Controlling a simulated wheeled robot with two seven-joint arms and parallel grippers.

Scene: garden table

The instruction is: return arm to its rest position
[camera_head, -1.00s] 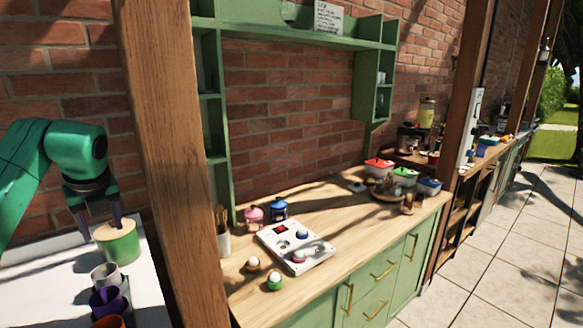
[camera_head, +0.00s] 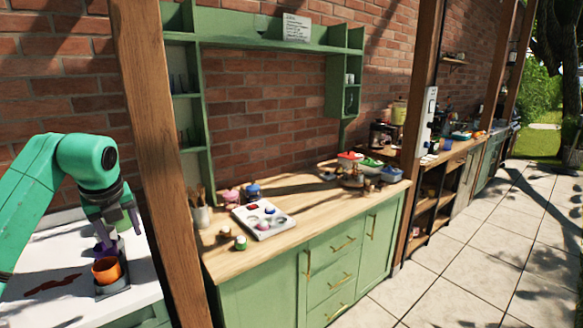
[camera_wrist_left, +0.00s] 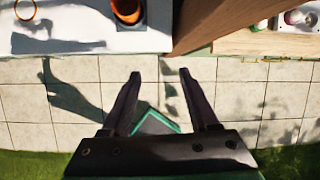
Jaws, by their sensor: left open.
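My left arm, teal, comes in from the left in the head view. Its dark left gripper (camera_head: 117,228) points down in front of the white table. In the wrist view the two fingers of the left gripper (camera_wrist_left: 159,74) are spread wide with nothing between them. Below them are pale floor tiles (camera_wrist_left: 50,105), and the white table's edge lies ahead. My right gripper is in neither view.
Open paving lies at right.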

